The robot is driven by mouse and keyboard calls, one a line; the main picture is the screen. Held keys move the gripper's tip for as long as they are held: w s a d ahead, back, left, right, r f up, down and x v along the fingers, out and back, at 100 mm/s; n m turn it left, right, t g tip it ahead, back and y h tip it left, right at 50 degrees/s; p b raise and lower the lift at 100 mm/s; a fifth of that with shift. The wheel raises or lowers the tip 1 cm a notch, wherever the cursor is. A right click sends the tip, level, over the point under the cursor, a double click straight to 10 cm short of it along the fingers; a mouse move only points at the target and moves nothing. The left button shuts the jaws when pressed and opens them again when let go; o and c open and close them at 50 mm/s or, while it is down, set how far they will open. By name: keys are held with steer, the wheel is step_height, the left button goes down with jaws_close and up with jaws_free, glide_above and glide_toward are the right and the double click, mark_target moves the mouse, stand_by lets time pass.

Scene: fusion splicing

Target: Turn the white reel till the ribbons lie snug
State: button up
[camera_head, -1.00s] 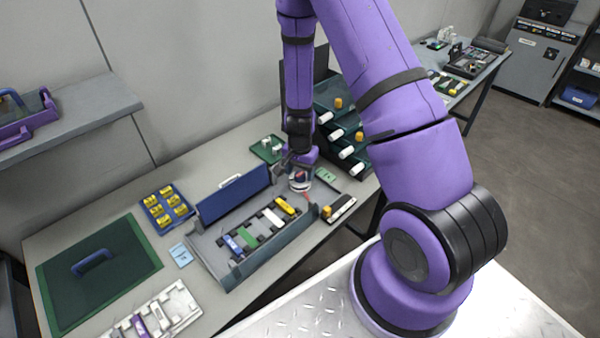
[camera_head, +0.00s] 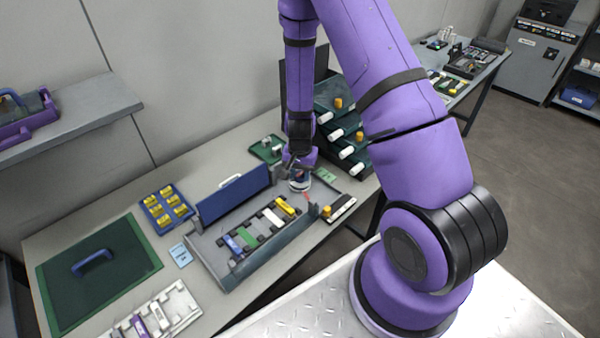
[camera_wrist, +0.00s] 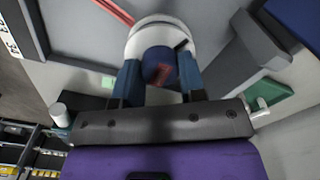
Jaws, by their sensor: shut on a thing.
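The white reel (camera_wrist: 158,35) shows at the top middle of the wrist view, with a dark blue knob (camera_wrist: 158,65) on it. My gripper (camera_wrist: 160,78) is shut on this knob, one blue finger on each side. In the head view the reel (camera_head: 299,185) sits at the right end of the grey splicing case, just below my gripper (camera_head: 299,170). Red ribbon (camera_wrist: 112,10) runs from the reel in the wrist view, and a short red stretch (camera_head: 307,196) shows in the head view. How snug the ribbons lie cannot be told.
The open case (camera_head: 222,275) holds white, green, blue and yellow pieces in a row. Its blue lid (camera_head: 234,195) stands up behind. A drawer rack (camera_head: 340,130) stands close on the right. A green tray (camera_head: 267,150) lies behind my gripper.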

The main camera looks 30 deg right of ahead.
mark_target(300, 174)
steer(key=shift+n, duration=0.4)
steer(key=o, duration=0.9)
step_height(300, 174, up, 11)
steer(key=shift+f, duration=0.1)
stand_by(0.4)
